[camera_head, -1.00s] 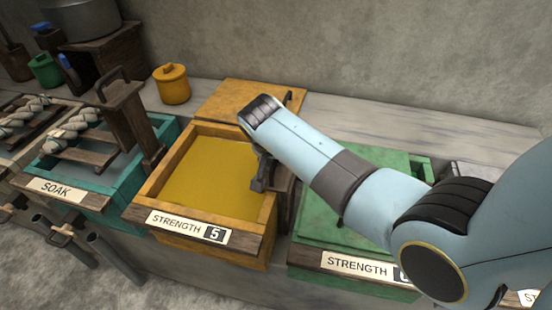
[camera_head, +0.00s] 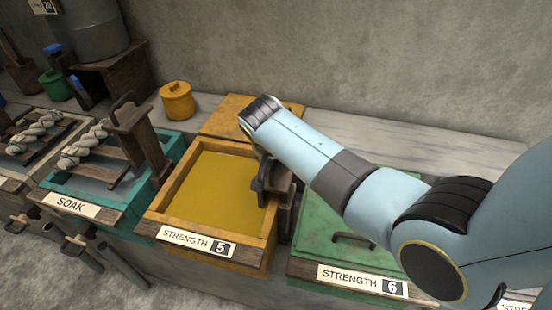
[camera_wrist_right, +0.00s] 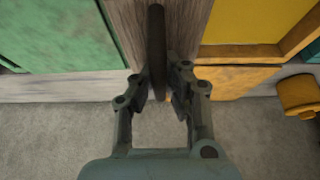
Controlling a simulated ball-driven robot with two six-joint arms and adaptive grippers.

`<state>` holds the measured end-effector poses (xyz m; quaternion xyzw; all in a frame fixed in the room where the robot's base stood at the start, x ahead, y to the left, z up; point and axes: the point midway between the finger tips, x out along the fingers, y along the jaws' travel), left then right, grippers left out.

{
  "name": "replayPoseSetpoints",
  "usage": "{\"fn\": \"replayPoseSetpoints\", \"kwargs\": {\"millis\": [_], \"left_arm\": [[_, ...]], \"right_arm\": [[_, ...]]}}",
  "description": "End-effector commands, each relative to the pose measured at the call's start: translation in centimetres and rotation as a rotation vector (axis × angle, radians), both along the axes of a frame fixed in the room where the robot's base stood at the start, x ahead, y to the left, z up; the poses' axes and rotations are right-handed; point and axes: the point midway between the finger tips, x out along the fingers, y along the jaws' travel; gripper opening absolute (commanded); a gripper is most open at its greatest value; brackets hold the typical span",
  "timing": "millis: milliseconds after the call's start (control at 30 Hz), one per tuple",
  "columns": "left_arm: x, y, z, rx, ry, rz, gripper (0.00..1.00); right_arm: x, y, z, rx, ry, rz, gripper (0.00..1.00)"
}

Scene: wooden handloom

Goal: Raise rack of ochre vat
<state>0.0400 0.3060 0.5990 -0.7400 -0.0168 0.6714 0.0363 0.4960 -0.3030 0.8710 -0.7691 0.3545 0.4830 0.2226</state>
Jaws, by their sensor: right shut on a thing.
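The ochre vat (camera_head: 160,215) holds yellow liquid and carries a "STRENGTH 5" label. A dark wooden rack post (camera_head: 285,215) stands at its right side, partly hidden by my right gripper and arm. My right gripper (camera_head: 266,182) is at the top of this post, above the vat's right rim. In the right wrist view, my gripper (camera_wrist_right: 158,88) is shut on a dark bar-like handle (camera_wrist_right: 157,45), with the ochre vat (camera_wrist_right: 235,80) to its right. No rack bars show above the liquid. My left gripper is not in view.
The teal soak vat (camera_head: 125,208) with its raised rack and coiled yarn (camera_head: 85,142) stands to the left. A green lid (camera_head: 315,225) with a dark handle, marked "STRENGTH 6", is to the right. An ochre canister (camera_head: 177,100) and an ochre board (camera_head: 225,112) are behind.

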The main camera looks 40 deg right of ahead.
Motion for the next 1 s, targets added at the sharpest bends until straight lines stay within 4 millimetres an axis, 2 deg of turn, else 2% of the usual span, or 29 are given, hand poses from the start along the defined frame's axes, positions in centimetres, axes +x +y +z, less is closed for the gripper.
{"fn": "replayPoseSetpoints", "kwargs": {"millis": [33, 800, 1000], "left_arm": [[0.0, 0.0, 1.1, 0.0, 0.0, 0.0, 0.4], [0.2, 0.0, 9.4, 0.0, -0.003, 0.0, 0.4], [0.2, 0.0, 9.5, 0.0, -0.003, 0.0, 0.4]], "right_arm": [[0.0, -0.1, 1.1, -0.002, 0.0, -0.002, 0.0], [0.0, -0.1, 9.4, -0.003, 0.0, -0.002, 0.0], [0.0, -0.1, 11.0, -0.004, 0.001, -0.003, 0.0]]}}
